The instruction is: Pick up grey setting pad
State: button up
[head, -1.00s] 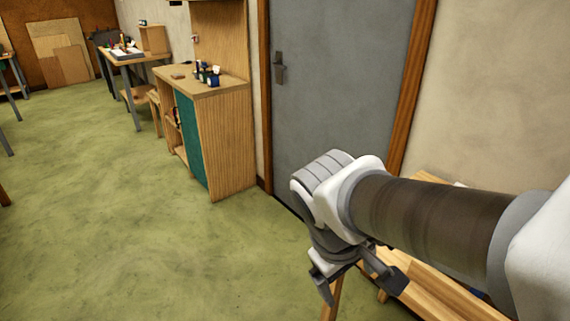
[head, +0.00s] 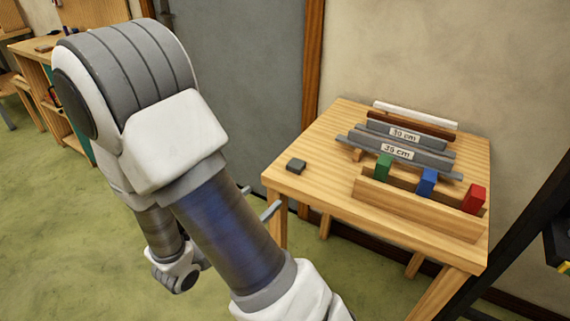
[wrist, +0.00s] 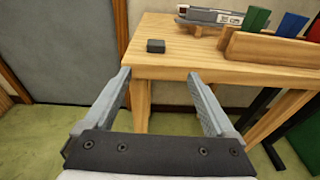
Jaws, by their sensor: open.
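The grey setting pad (head: 296,166) is a small dark grey block lying on the left front part of a wooden table (head: 320,188). It also shows in the wrist view (wrist: 156,46), beyond my fingertips and a little above the middle of the gap. My gripper (wrist: 164,76) is open and empty, its two fingers apart just short of the table's front edge. In the head view my arm hides most of the gripper; only the finger tips (head: 258,200) show left of the table.
A wooden rack (head: 420,208) with green (head: 383,166), blue (head: 427,181) and red (head: 474,198) blocks stands right of the pad. Behind it lie grey bars labelled 30 cm (head: 405,135) and 35 cm (head: 398,151). A grey door (head: 235,90) is behind. The tabletop around the pad is clear.

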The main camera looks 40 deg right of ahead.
jog(key=b, duration=0.2)
send_near(292, 168)
jog(key=x, duration=0.4)
jog(key=shift+s+d+f, duration=0.1)
jog(key=shift+d+f, duration=0.15)
jog(key=shift+d, duration=0.15)
jog(key=shift+b+x, duration=0.45)
jog(key=shift+x, duration=2.55)
jog(key=shift+w+a+r, duration=0.1)
jog(key=shift+w+r, duration=0.05)
jog(key=shift+w, duration=0.05)
grip_shut()
jog(key=shift+r, duration=0.1)
